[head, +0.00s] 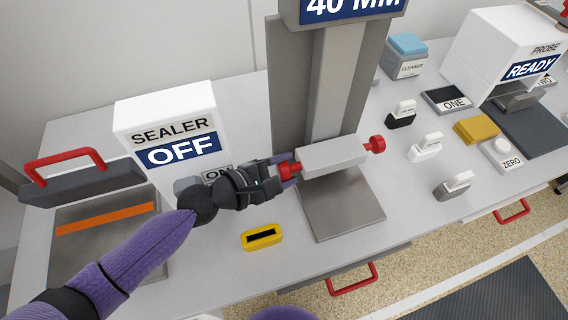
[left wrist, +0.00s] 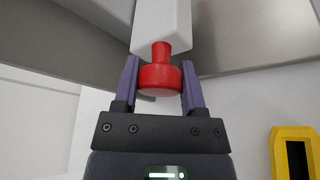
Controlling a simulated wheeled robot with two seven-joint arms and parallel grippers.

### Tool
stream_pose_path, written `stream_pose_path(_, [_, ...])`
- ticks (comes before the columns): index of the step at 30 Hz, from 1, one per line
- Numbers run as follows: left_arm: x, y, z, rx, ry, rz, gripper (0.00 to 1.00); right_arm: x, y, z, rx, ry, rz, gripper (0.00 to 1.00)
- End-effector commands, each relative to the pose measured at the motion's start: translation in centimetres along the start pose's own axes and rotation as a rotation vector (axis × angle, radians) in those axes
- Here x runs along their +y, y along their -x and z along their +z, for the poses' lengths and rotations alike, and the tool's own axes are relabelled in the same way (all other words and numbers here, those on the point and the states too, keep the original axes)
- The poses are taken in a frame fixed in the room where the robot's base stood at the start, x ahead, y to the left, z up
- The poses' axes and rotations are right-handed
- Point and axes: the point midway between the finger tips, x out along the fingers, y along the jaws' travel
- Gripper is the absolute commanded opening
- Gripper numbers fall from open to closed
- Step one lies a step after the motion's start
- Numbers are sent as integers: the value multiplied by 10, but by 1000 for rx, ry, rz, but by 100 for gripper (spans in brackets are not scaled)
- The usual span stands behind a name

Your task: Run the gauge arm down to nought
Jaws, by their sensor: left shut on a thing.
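The gauge arm (head: 335,154) is a pale grey block on a tall grey column (head: 338,85) above a grey base plate (head: 342,210). A red knob sticks out at each end. The display (head: 350,8) on top reads 40 MM. My left gripper (head: 289,171) is shut on the left red knob, which also shows between the fingers in the left wrist view (left wrist: 160,78). The right red knob (head: 377,144) is free. There is a gap between the block and the base plate. My right gripper is not in view.
A sealer (head: 165,115) reading OFF stands at left beside a red-handled press (head: 65,165). A yellow slotted piece (head: 262,237) lies in front. At right are small blocks, a yellow block (head: 476,130), a ZERO button (head: 502,152) and a probe unit (head: 500,40) reading READY.

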Motion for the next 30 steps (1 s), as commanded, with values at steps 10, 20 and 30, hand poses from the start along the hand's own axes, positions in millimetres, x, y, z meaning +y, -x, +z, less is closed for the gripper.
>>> stream_pose_path(10, [-6,-2,-6,0,0,-2,0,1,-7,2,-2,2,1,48])
stream_pose_path(20, [-6,-2,-5,0,0,-1,89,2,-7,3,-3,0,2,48])
stream_pose_path(30, [4,2,4,-1,-2,1,89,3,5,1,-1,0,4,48])
